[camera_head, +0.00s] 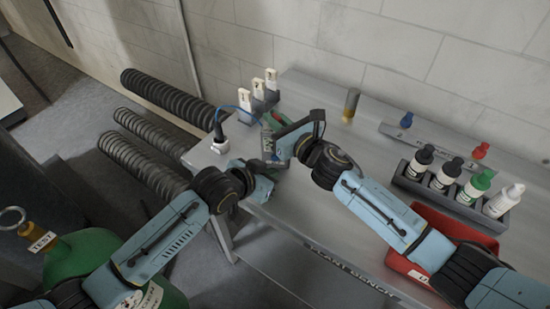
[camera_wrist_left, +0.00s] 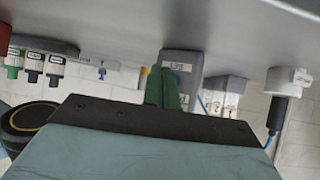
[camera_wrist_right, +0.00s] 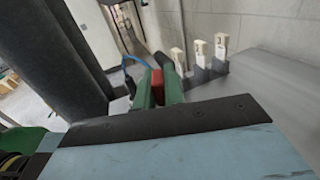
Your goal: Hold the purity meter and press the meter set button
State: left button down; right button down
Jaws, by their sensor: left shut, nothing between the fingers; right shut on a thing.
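A small red piece (camera_wrist_right: 157,88) is between the green fingers of my right gripper (camera_wrist_right: 160,86), shut on it. A blue cable runs close by it in the right wrist view; I cannot tell whether the red piece is part of the purity meter. A grey labelled box (camera_wrist_left: 181,66), perhaps the meter or its stand, stands on the bench and also shows in the head view (camera_head: 267,142). My left gripper (camera_wrist_left: 168,90) is shut and empty, its green fingers in front of this box; contact is unclear. No set button can be made out.
A white round fitting (camera_head: 220,142) with the blue cable stands at the left end of the metal bench (camera_head: 300,225). Several white numbered units (camera_head: 258,88) stand behind. A bottle rack (camera_head: 450,197) and red tray (camera_head: 402,265) are at right.

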pick_arm(q)
jog(key=shift+w+d, duration=0.1)
jog(key=shift+w, duration=0.65)
jog(key=shift+w, duration=0.15)
dwell(1.4)
jog(key=shift+w, duration=0.25)
jog(key=shift+w+d, duration=0.1)
jog(key=shift+w, duration=0.45)
dwell(0.6)
jog(key=shift+s, duration=0.95)
jog(key=shift+s+a, duration=0.25)
jog(key=shift+s, duration=1)
jog(key=shift+s+a, duration=0.2)
jog(key=shift+s, duration=1.05)
